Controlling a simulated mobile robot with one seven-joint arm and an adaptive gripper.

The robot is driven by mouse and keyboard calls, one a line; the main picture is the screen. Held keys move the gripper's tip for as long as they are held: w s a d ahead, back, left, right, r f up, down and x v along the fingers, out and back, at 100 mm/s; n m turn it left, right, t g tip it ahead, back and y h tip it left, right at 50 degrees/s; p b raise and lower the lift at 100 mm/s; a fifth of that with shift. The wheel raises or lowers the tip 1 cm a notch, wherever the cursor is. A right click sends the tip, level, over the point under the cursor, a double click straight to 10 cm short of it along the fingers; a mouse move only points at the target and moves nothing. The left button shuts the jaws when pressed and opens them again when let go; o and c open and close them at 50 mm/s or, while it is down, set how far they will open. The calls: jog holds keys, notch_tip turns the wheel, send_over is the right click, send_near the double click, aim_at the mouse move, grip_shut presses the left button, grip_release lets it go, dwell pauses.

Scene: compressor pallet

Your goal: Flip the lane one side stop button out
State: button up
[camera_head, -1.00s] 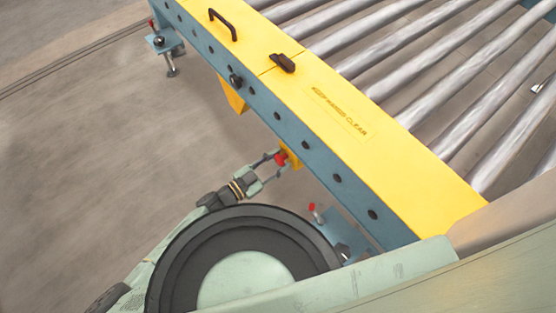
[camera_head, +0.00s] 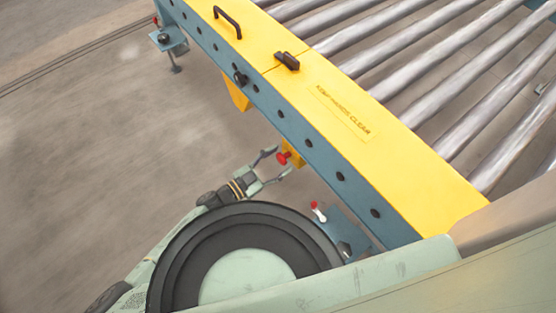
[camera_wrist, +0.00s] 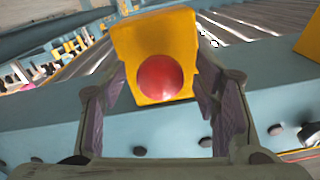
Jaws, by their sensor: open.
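The stop button is a red mushroom head (camera_head: 283,158) on a yellow box (camera_head: 295,150) fixed to the outer side of the blue conveyor rail. In the wrist view the red button (camera_wrist: 160,77) faces me on the yellow box (camera_wrist: 155,42). My gripper (camera_head: 276,163) is open beside it, with its fingers pointing at the box. In the wrist view my open gripper (camera_wrist: 161,105) has one finger on each side of the button, and I see no grip on it. Whether either finger touches the box is unclear.
The blue rail (camera_head: 265,105) with its yellow cover (camera_head: 335,110) runs diagonally beside my arm, with metal rollers (camera_head: 440,75) beyond. A blue foot bracket with a red-topped lever (camera_head: 316,208) stands close below my gripper. The floor at left (camera_head: 90,170) is clear.

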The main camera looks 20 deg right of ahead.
jog(key=v, duration=1.2)
jog(key=shift+d, duration=0.1)
